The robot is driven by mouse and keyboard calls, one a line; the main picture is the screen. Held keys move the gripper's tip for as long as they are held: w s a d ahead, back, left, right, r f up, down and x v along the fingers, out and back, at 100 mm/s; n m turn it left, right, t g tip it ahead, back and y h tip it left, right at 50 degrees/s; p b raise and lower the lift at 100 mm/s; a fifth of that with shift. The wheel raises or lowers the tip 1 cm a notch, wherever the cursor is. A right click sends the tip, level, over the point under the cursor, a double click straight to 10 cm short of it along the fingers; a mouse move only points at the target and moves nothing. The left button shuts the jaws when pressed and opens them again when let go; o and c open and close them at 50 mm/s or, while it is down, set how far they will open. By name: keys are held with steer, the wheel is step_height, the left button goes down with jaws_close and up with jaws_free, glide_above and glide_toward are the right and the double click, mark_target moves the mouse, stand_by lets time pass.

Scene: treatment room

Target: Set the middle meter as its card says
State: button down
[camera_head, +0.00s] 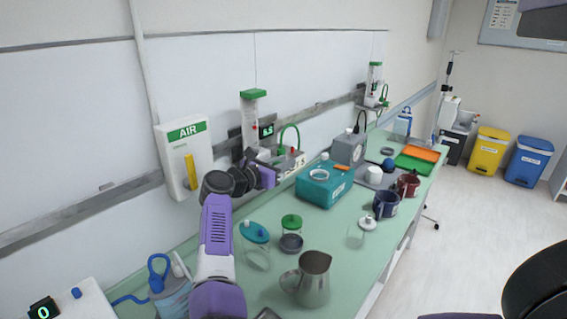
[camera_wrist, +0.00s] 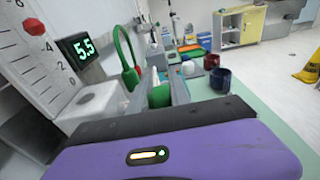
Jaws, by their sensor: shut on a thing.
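The middle meter (camera_head: 251,112) is a clear upright tube with a green top on the wall rail. In the wrist view its scale (camera_wrist: 28,50) shows a red float (camera_wrist: 34,27) above the 4 mark. Its black display (camera_wrist: 78,51) reads 5.5 in green; it is small in the head view (camera_head: 266,131). My gripper (camera_head: 268,174) is at the meter's base and shut on its knob, which the gripper hides. I cannot make out a readable card for this meter.
A white AIR box (camera_head: 185,158) hangs left of the meter. A green hose (camera_wrist: 128,55) loops right of it. Below on the green bench stand a teal box (camera_head: 323,186), lidded jars (camera_head: 255,250), a metal jug (camera_head: 312,280) and mugs (camera_head: 386,204). Another meter (camera_head: 375,85) is farther back.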

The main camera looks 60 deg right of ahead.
steer(key=shift+s+f+y, duration=0.2)
steer(key=shift+s+y, duration=0.1)
steer(key=shift+y, duration=0.2)
steer(key=c, duration=1.3)
jaws_free()
steer(key=shift+s, duration=0.1)
steer(key=shift+w+a+r, duration=0.1)
steer(key=shift+w, duration=0.1)
steer(key=shift+b+v, duration=1.25)
steer(key=shift+v, duration=2.55)
